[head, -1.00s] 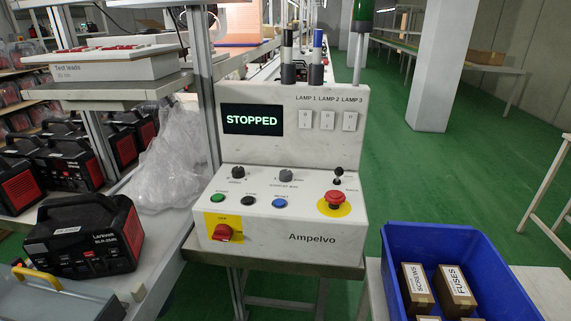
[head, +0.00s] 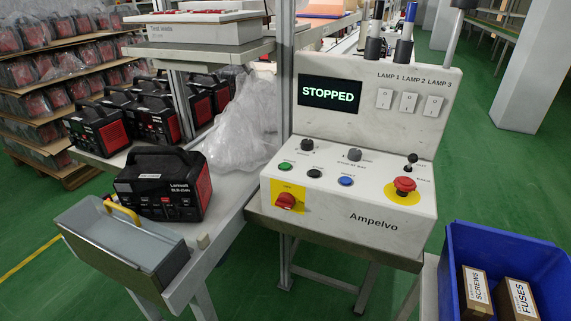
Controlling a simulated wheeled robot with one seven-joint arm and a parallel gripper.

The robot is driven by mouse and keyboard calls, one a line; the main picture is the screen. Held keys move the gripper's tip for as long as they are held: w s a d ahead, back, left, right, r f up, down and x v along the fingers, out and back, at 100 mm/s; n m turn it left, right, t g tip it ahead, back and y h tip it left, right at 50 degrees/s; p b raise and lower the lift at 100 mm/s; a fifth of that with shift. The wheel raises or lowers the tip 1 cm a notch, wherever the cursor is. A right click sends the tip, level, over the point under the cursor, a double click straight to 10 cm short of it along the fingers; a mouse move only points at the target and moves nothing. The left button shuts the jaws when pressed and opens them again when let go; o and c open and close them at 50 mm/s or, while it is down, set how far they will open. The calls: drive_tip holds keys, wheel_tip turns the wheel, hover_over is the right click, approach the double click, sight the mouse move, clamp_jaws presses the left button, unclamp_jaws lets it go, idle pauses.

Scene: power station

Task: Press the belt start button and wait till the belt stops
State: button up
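The control console (head: 345,215) stands right of centre in the head view. Its display (head: 331,95) reads STOPPED. A green button (head: 285,167) is at the left of a row on the sloped panel, with a black button (head: 315,173) and a blue button (head: 346,181) to its right. Their small labels are too blurred to read. A red mushroom button (head: 404,185) on a yellow disc is at the right. My gripper is not in view.
A black and red charger (head: 163,184) and a grey tray with a yellow handle (head: 125,240) are on the left bench. Clear plastic wrap (head: 240,130) lies beside the console. A blue crate (head: 452,270) with boxes is at the lower right. Green floor shows at lower left.

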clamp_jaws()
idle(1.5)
